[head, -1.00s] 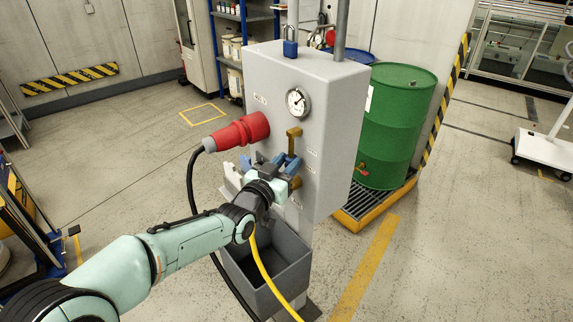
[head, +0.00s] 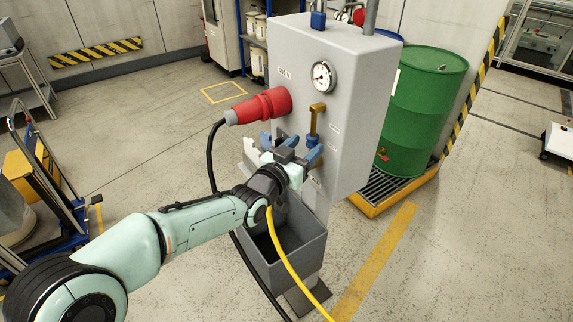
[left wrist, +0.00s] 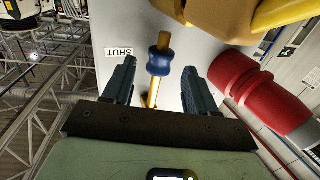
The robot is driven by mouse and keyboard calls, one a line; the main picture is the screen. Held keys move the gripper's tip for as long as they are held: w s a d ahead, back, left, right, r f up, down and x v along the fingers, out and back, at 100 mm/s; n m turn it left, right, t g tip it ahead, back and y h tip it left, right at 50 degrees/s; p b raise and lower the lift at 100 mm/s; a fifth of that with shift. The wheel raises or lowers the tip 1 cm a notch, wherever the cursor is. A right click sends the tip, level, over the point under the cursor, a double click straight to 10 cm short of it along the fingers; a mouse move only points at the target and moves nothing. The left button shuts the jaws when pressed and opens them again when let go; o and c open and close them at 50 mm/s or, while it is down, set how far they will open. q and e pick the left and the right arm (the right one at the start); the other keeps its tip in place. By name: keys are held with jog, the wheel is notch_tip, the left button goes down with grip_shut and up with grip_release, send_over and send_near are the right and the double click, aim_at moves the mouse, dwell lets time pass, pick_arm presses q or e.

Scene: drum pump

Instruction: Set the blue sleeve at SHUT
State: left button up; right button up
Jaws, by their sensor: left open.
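The blue sleeve (head: 312,142) sits on a brass rod (head: 316,118) on the front of the grey cabinet. In the left wrist view the blue sleeve (left wrist: 158,60) is about level with the upside-down SHUT label (left wrist: 119,51). My left gripper (head: 298,150) is open at the cabinet front. In the left wrist view its dark fingers stand on either side of the rod, with a visible gap to each; the sleeve is at or just beyond their tips. The fingers hide the lower rod in the head view. My right gripper is not in view.
A large red plug (head: 262,105) with a black cable sticks out of the cabinet beside my left gripper. A grey bin (head: 285,252) hangs below. A pressure gauge (head: 323,76) is higher on the cabinet. A green drum (head: 424,105) stands behind, right.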

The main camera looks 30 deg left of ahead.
pick_arm(q)
jog(key=s+b, duration=0.1)
jog(key=s, duration=1)
jog(key=shift+s, duration=0.3)
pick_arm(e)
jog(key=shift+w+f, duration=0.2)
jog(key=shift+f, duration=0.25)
pick_arm(q)
jog(key=shift+f, duration=0.1)
